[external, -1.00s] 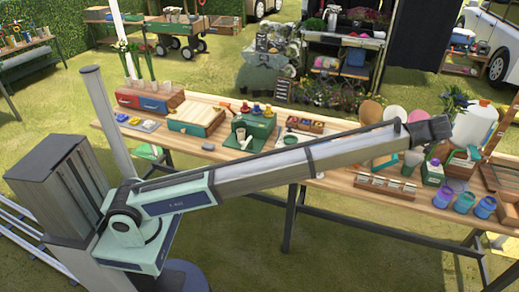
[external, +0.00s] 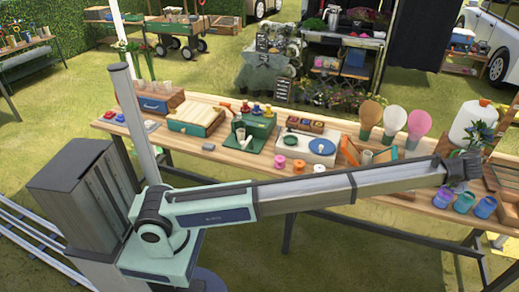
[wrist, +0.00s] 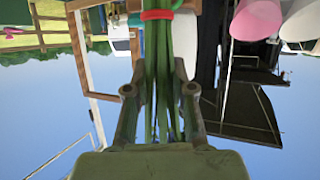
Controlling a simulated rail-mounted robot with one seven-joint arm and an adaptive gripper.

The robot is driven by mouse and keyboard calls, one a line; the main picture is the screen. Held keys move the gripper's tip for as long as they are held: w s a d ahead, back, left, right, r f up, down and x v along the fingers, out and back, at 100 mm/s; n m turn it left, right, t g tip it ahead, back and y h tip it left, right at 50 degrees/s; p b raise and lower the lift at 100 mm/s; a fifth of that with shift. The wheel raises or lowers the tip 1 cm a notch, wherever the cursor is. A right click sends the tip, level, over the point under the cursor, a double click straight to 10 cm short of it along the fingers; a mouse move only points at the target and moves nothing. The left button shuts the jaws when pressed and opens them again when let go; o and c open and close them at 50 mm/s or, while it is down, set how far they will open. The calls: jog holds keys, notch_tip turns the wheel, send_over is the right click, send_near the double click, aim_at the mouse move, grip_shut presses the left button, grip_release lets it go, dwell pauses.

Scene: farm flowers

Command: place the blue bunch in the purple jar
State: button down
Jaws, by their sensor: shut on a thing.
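The blue bunch (external: 483,136) has blue flowers and green leaves, and stands up at my gripper above the right end of the table. My gripper (external: 470,160) is shut on its green stems, which show between the two fingers in the wrist view (wrist: 163,95). A red band (wrist: 158,14) goes round the stems. Three small jars stand in a row on the table just below my gripper: a left one (external: 443,197), a middle one (external: 464,202) and a right one (external: 485,207).
A white jug (external: 473,122) stands behind my gripper. A wooden frame (external: 502,180) lies to the right of the jars.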

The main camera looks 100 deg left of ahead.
jog(key=p, duration=0.2)
send_over(450, 187)
jog(key=f, duration=0.9)
jog(key=shift+w+a+f, duration=0.1)
jog(key=shift+w+a, duration=0.25)
jog(key=shift+f, duration=0.25)
jog(key=shift+f+b, duration=0.2)
jog(key=shift+b, duration=0.25)
jog(key=c, duration=1)
grip_release()
jog(key=shift+r, duration=0.1)
